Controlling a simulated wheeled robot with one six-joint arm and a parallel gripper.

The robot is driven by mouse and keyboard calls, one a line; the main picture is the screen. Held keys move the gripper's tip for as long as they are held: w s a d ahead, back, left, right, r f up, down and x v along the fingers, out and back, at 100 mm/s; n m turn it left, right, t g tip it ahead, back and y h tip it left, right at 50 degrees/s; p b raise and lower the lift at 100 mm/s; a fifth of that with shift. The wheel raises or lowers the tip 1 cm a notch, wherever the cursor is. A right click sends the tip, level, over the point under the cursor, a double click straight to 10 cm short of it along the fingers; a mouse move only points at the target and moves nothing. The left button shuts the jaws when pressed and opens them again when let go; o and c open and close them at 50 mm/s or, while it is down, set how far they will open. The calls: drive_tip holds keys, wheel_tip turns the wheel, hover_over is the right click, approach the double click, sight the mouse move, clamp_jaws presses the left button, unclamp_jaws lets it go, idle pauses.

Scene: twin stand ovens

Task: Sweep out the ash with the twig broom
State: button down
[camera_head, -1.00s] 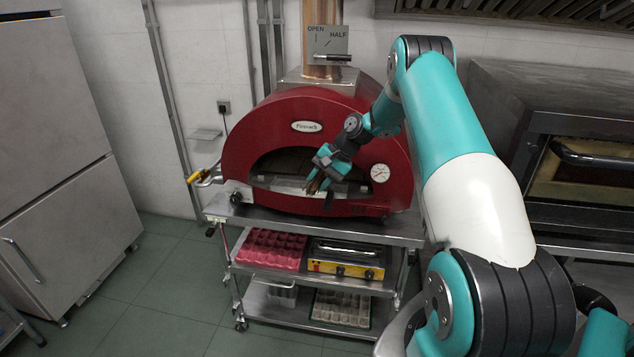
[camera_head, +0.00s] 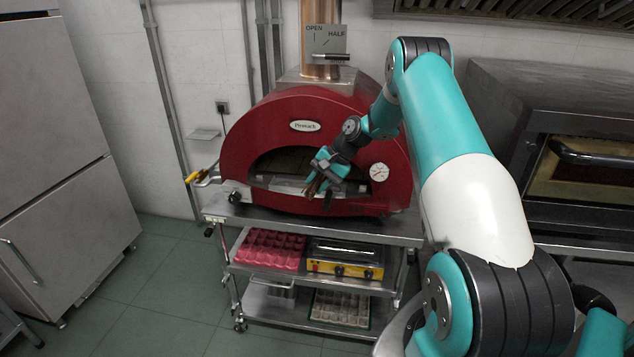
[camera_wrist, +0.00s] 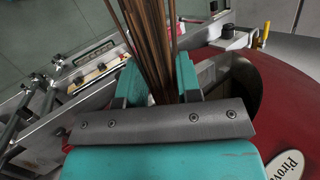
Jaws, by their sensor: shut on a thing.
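The red oven (camera_head: 335,118) stands on a steel cart, its arched mouth open and dark inside. My gripper (camera_head: 320,180) is at the right part of the mouth, in front of the sill. It is shut on the twig broom (camera_head: 313,187), a bundle of thin brown twigs. In the wrist view the twig broom (camera_wrist: 150,45) stands between the two teal fingers of my gripper (camera_wrist: 158,85), its twigs running up out of the picture. The oven (camera_wrist: 262,75) lies to the right there. I cannot make out any ash in either view.
A steel cabinet (camera_head: 60,170) is at the left. A second oven (camera_head: 575,150) stands at the right. The floor (camera_head: 165,290) is clear at front left.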

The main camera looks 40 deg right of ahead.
drive_tip(key=s+a, duration=1)
drive_tip(key=a, duration=0.3)
drive_tip(key=shift+s, duration=0.2)
idle(1.2)
drive_tip(key=shift+a, duration=0.1)
wheel_tip(320, 180, up, 3)
drive_tip(key=p, duration=0.3)
idle(0.4)
